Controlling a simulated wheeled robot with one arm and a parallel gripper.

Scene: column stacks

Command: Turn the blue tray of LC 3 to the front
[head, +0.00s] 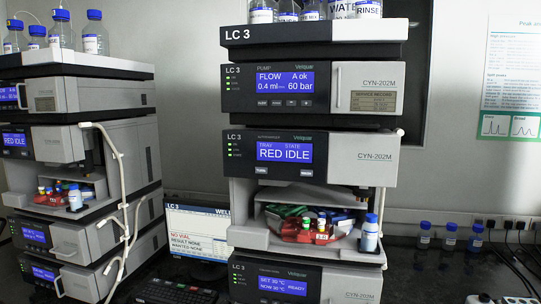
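The LC 3 stack (232,88) stands right of centre. Its autosampler (340,150) has a blue display (285,151) reading TRAY RED, STATE IDLE. Two small buttons sit below it: the left button (261,170), whose label looks like TURN, and the right button (306,173). In the open bay beneath, a red tray (300,236) with a few capped vials faces the front. A green part (284,211) shows behind it at the left, and a blue part (343,220), which may be the blue tray, shows behind at the right, mostly hidden. My gripper is not in view.
A blue-capped bottle (370,236) stands at the bay's right front corner. Another stack (60,95) stands at the left, also reading RED IDLE. A monitor (195,232) and keyboard (175,291) sit between them. Several bottles (450,237) and cables are at the right.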

